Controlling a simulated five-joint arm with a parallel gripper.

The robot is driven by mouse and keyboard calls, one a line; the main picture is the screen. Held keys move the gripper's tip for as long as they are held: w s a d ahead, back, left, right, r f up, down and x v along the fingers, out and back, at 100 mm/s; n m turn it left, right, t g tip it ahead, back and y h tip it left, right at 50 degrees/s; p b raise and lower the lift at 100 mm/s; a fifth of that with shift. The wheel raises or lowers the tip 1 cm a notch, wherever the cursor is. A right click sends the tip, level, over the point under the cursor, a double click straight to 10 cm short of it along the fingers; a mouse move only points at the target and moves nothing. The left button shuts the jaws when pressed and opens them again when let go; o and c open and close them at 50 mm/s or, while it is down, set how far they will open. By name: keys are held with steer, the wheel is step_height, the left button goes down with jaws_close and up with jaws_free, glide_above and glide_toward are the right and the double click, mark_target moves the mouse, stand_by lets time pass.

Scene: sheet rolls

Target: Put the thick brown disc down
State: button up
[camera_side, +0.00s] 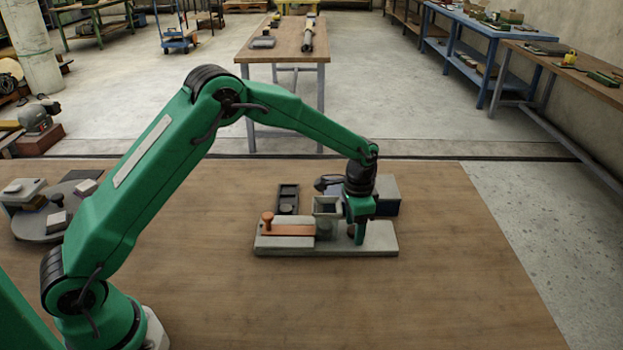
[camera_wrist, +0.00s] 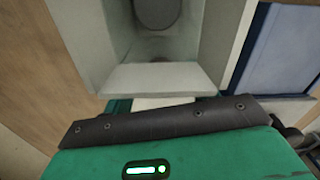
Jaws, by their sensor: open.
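My gripper (camera_side: 358,236) is open, low over the right part of a grey base plate (camera_side: 383,243), just right of a grey open-topped box (camera_side: 326,204). In the wrist view a pale grey box (camera_wrist: 152,78) opens upward in front of my gripper. A dark grey-brown round thing (camera_wrist: 157,12) shows inside it, cut by the top edge. I cannot tell for sure that it is the thick brown disc. In the side view no disc is clearly seen; my gripper hides part of the plate.
An orange-brown slide (camera_side: 292,230) with a knob (camera_side: 267,218) lies on the plate's left part. A dark two-part tray (camera_side: 288,188) stands behind it. A grey and dark blue box (camera_side: 387,193) stands behind my gripper. The wooden table (camera_side: 450,290) is clear in front and right.

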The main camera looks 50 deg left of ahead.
steer(key=shift+c, duration=0.2)
steer(key=c, duration=1.1)
steer(key=shift+r, duration=0.1)
steer(key=shift+r, duration=0.45)
step_height(320, 180, up, 3)
steer(key=shift+r, duration=0.15)
steer(key=s+d+r, duration=0.2)
steer(key=d, duration=0.1)
steer(key=s+d+r, duration=0.2)
steer(key=s+d, duration=0.1)
steer(key=s+d+r, duration=0.2)
steer(key=d, duration=0.1)
steer(key=shift+s+r, duration=0.25)
steer(key=shift+r, duration=0.05)
steer(key=shift+a, duration=0.1)
steer(key=s+a+r+n, duration=0.2)
steer(key=a, duration=0.4)
steer(key=s+a+r+n, duration=0.2)
steer(key=a, duration=0.4)
steer(key=s+a+r+n, duration=0.2)
steer(key=a, duration=0.4)
steer(key=shift+s+n, duration=0.2)
steer(key=shift+n, duration=0.2)
